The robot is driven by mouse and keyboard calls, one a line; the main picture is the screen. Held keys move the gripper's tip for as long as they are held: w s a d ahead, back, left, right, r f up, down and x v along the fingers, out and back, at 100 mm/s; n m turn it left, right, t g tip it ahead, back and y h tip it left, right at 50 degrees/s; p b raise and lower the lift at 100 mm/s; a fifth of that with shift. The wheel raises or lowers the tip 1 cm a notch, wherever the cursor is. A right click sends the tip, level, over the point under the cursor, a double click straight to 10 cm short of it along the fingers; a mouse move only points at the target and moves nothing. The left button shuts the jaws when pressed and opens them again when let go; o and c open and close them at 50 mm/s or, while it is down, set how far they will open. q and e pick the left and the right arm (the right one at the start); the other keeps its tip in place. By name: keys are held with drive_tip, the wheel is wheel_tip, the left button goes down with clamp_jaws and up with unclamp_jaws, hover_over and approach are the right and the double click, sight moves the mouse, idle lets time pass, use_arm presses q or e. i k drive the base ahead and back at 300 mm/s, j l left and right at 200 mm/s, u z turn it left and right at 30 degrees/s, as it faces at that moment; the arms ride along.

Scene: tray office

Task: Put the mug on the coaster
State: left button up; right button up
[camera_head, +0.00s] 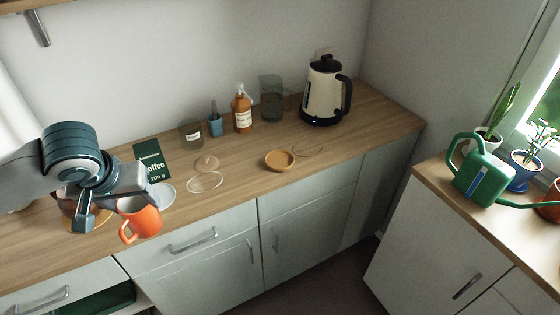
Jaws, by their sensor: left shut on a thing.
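An orange mug (142,222) hangs tilted at the front edge of the wooden counter, its handle toward the lower left. My left gripper (118,204) is shut on it near the rim and hides part of it. A round tan piece with a raised rim (279,162) lies on the counter to the right, well apart from the mug; it looks like the coaster, though I cannot be sure. My right gripper is not in view.
A green coffee packet (151,160), a pale disc (165,193) and a small round lid (206,163) lie near the mug. An amber bottle (241,112) and a kettle (324,95) stand behind. The counter's front right is clear.

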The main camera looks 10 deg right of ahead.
sight(275, 162)
drive_tip(key=i+l, duration=0.2)
drive_tip(key=l, duration=0.2)
drive_tip(key=i+l, duration=0.2)
drive_tip(key=l, duration=0.2)
drive_tip(key=i+l, duration=0.2)
drive_tip(key=l, duration=0.25)
drive_tip(key=i+l, duration=0.2)
drive_tip(key=l, duration=0.2)
